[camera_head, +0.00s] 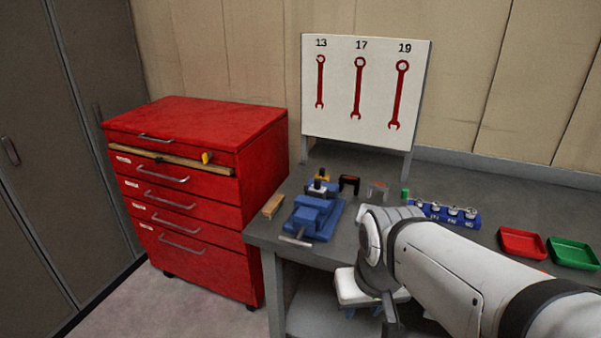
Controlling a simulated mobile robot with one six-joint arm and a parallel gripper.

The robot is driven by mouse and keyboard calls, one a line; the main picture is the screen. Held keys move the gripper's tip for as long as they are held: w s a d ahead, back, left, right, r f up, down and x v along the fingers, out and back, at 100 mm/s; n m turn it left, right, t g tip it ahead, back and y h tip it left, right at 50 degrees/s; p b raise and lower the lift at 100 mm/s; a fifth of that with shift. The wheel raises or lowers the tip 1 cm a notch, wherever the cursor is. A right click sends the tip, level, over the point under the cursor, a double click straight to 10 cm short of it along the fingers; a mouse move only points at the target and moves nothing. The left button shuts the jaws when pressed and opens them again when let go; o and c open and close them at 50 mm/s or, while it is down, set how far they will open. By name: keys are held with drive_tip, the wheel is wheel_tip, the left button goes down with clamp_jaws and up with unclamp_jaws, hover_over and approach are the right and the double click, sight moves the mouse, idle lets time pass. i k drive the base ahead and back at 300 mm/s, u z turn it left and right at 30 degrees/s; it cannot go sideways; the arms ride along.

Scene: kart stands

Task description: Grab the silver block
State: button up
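My white arm reaches in from the lower right. What looks like my gripper (364,312) hangs below the wrist, in front of the bench's front edge and lower than its top. It is well apart from the block. Its small blue tips are partly hidden, and I cannot make out how far apart they are.
A blue vise (314,214) and a wooden block (273,206) are at the bench's left end. A blue rack (447,213) of sockets, a red tray (522,243) and a green tray (572,252) are right. A wrench board (340,120) stands behind. A red drawer cabinet (200,190) is left.

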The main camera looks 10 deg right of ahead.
sight(321, 193)
drive_tip(key=z, duration=2.65)
drive_tip(key=k, duration=1.6)
drive_tip(key=u, duration=1.65)
drive_tip(key=i, duration=1.65)
